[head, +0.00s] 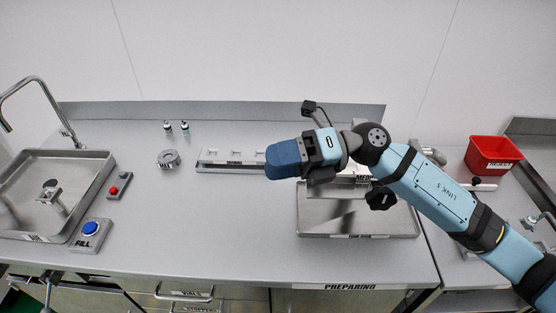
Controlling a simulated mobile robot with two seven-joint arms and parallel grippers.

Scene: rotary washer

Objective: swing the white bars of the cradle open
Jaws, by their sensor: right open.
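No cradle with white bars can be made out for sure. A long pale rack (228,160) with several small slots lies at the back middle of the counter; whether it is the cradle I cannot tell. My right gripper (282,160) has blue fingers and hangs over or in front of the rack's right end, hiding it. The gap between its fingers is turned away from view, and no object shows in them. Whether the fingers touch the rack is unclear. My left gripper is out of view.
A metal tray (357,222) lies below my right arm. At left are a sink (88,165), a red button box (119,186) and a blue FILL button (90,230). A ring (168,159) and two small vials stand at the back. A red bin (491,154) stands right. The front middle counter is clear.

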